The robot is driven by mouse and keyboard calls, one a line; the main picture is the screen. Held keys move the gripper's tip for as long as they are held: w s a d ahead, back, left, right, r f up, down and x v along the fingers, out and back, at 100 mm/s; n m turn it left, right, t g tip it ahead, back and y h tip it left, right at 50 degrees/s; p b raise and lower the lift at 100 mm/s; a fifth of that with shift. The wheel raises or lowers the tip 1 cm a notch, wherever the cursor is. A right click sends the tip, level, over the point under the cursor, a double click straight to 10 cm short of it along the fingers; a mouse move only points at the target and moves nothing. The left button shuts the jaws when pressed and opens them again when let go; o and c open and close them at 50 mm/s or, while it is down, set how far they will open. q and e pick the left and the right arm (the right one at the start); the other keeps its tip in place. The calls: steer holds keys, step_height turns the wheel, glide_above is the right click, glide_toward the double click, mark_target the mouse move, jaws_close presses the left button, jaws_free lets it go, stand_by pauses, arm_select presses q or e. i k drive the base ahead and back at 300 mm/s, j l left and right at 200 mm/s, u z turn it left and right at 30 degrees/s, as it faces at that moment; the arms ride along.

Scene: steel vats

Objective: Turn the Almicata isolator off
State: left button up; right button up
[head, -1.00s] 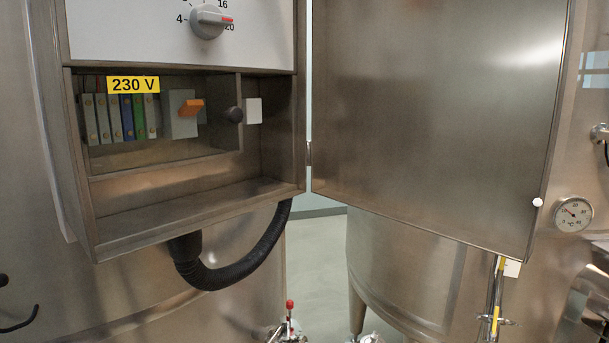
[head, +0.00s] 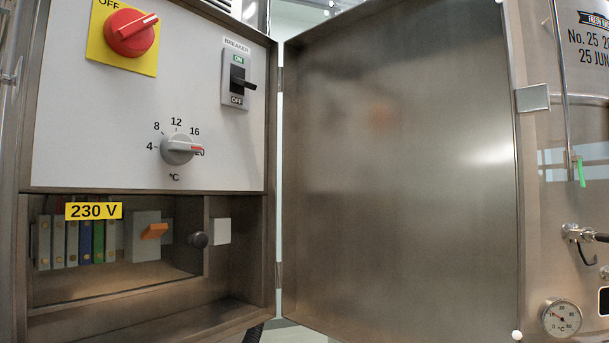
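A red rotary isolator knob (head: 130,32) sits on a yellow plate (head: 99,48) at the top left of the white panel in the head view. Its white-marked handle points right and slightly up. The word OFF is printed on the plate, up and left of the knob; the plate's top is cut off by the picture edge. No name Almicata is readable here. The panel is inside an open steel cabinet (head: 273,225). Neither of my grippers is in view.
A black breaker switch (head: 238,80) and a grey temperature dial (head: 178,149) pointing near 20 share the panel. The cabinet door (head: 400,170) stands open to the right, beside a steel vat (head: 585,180).

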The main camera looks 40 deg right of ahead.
mark_target(129, 33)
steer(key=l+u, duration=0.25)
steer(key=l, duration=0.25)
steer(key=k+l+u, duration=0.2)
steer(key=l, duration=0.25)
steer(key=l+u, duration=0.25)
steer(key=l, duration=0.25)
steer(key=k+l+u, duration=0.1)
steer(key=l+u, duration=0.15)
steer(key=l, duration=0.2)
steer(key=k+l, duration=0.1)
steer(key=l, duration=0.2)
steer(key=k+l, duration=0.1)
steer(key=l, duration=0.15)
steer(key=j, duration=0.3)
steer(key=i+j, duration=0.1)
steer(key=j, duration=0.15)
